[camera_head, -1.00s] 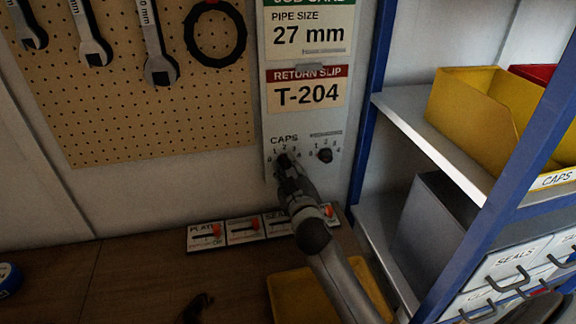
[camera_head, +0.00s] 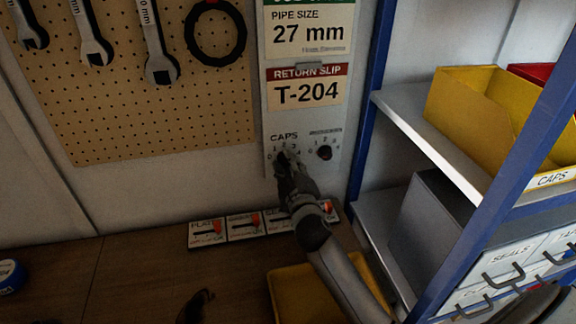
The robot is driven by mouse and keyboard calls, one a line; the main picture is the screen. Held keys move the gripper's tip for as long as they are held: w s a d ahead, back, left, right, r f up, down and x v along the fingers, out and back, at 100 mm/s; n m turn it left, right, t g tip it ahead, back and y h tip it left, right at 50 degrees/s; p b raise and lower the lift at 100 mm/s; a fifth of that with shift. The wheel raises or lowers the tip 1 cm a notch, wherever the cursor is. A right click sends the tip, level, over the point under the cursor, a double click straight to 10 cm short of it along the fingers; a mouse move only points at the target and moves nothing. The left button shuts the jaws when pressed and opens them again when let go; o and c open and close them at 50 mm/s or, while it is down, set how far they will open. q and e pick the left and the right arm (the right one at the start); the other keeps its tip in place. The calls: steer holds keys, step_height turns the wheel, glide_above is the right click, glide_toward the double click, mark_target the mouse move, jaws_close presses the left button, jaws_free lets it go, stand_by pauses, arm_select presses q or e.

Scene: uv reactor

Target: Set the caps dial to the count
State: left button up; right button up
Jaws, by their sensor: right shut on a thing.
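The caps dial is on the pale wall panel (camera_head: 309,120), under the printed word CAPS, with numbers around it. My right gripper (camera_head: 284,162) is at this dial and shut on its knob. The gripper hides most of the knob, so I cannot tell which number it points to. A second dark dial (camera_head: 324,153) sits just right of it, with its own numbers. My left gripper (camera_head: 196,303) seems to be the dark shape low over the bench; its fingers are not clear.
Labelled cards with orange-red switches (camera_head: 206,232) line the back of the wooden bench (camera_head: 130,270). A yellow tray (camera_head: 300,295) lies under my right arm. A blue-framed shelf (camera_head: 432,130) on the right holds a yellow CAPS bin (camera_head: 468,112). Wrenches (camera_head: 158,65) hang on the pegboard.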

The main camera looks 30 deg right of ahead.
steer(key=o, duration=1.1)
steer(key=shift+c, duration=0.2)
steer(key=v, duration=1.2)
